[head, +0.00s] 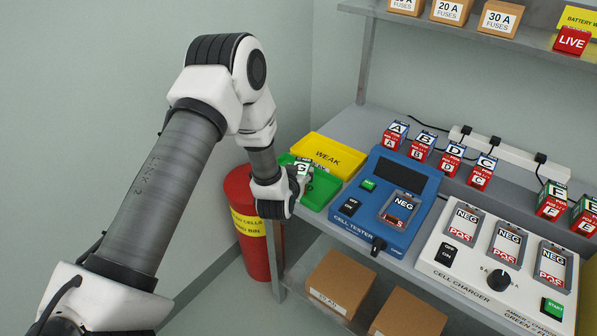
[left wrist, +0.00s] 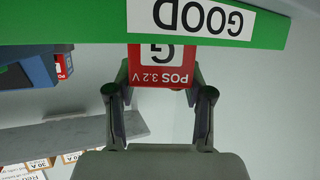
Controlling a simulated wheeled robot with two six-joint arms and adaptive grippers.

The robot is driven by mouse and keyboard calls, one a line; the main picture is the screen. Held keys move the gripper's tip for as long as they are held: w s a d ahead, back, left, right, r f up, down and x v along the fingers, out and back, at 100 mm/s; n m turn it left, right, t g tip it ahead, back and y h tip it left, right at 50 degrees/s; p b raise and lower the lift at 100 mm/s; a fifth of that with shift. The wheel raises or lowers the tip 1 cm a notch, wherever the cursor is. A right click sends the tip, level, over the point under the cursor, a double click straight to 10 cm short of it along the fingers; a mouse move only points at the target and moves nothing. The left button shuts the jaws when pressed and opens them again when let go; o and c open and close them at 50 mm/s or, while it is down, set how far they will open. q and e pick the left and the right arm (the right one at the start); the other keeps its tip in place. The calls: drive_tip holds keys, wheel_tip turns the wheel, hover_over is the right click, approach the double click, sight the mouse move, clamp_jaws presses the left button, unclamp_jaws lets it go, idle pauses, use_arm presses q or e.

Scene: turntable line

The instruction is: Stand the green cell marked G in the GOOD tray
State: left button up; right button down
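The green GOOD tray (head: 318,193) lies at the left end of the bench, in front of the yellow WEAK tray (head: 330,150). The cell marked G (head: 301,168) is over the green tray, partly hidden by my left gripper (head: 298,180). In the left wrist view, the cell's red POS 3.2 V face (left wrist: 163,73) lies between the fingertips of my left gripper (left wrist: 160,82), which look closed on its sides. The tray's GOOD wall (left wrist: 270,32) crosses above and hides part of the cell. I cannot tell whether the cell touches the tray floor. My right gripper is not in view.
Several cells stand along the back. A red bin (head: 255,262) stands below the bench's left end.

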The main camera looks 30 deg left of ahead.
use_arm(q)
drive_tip(key=o, duration=0.3)
drive_tip(key=shift+o, duration=0.2)
drive_tip(key=shift+r, duration=0.2)
drive_tip(key=shift+s+d, duration=0.1)
drive_tip(key=shift+s, duration=0.25)
drive_tip(key=b+v, duration=0.2)
drive_tip(key=v, duration=0.9)
drive_tip(key=s+d+f+m+g+h, duration=0.1)
drive_tip(key=s+d+f+g+h, duration=0.2)
drive_tip(key=s+f, duration=0.4)
drive_tip(key=s+d+f+m+g, duration=0.1)
drive_tip(key=s+d+f+g, duration=0.3)
drive_tip(key=f, duration=0.6)
drive_tip(key=s+d+f+g, duration=0.1)
drive_tip(key=s+f+g, duration=0.2)
drive_tip(key=s, duration=0.5)
drive_tip(key=s+d+f+m+g+h, duration=0.1)
drive_tip(key=s+f+g, duration=0.2)
drive_tip(key=s, duration=0.5)
drive_tip(key=shift+d+f, duration=0.35)
drive_tip(key=shift+f, duration=0.2)
drive_tip(key=shift+w, duration=0.1)
